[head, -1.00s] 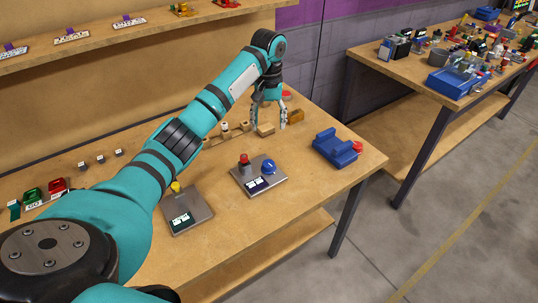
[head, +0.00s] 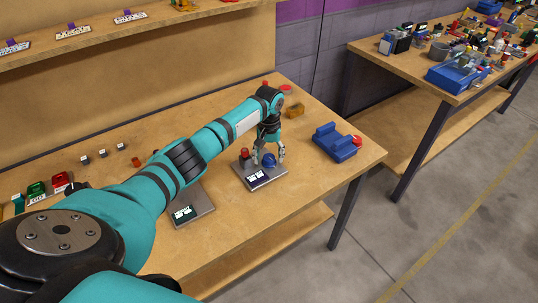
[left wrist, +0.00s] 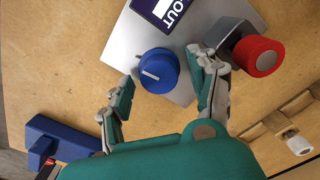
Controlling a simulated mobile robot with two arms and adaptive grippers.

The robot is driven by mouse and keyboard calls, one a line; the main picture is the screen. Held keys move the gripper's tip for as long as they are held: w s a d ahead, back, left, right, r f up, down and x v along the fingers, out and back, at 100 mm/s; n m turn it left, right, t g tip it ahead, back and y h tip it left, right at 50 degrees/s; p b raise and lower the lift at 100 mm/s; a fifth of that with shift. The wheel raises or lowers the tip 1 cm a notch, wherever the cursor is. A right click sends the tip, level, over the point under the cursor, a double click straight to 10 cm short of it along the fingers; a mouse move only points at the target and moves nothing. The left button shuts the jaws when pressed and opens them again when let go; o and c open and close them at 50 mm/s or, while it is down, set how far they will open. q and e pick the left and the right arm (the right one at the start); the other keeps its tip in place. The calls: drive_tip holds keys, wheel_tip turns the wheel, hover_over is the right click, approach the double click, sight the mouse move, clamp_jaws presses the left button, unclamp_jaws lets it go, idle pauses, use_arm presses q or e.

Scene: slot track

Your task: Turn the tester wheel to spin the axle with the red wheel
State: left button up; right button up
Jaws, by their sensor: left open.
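A grey plate (head: 265,180) on the bench carries a round blue knob (head: 269,160) and a red-topped grey post (head: 244,153). In the left wrist view the knob (left wrist: 158,70) has a white mark on top, and the plate shows a label with the word OUT (left wrist: 165,10). The post's red wheel-like cap (left wrist: 258,56) is right of the knob. My left gripper (head: 270,155) is open, its fingers on either side of the knob (left wrist: 166,68). Contact cannot be told. A blue block (head: 334,142) with a red end piece (head: 357,141) stands to the right. My right gripper is not in view.
A second grey plate (head: 192,205) is partly behind my left arm. Green (head: 36,189) and red (head: 61,181) items stand at the far left. An orange block (head: 295,111) lies at the back right. The bench's right front corner is clear.

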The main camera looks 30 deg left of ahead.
use_arm(q)
drive_tip(key=shift+c, duration=0.6)
drive_tip(key=c, duration=1)
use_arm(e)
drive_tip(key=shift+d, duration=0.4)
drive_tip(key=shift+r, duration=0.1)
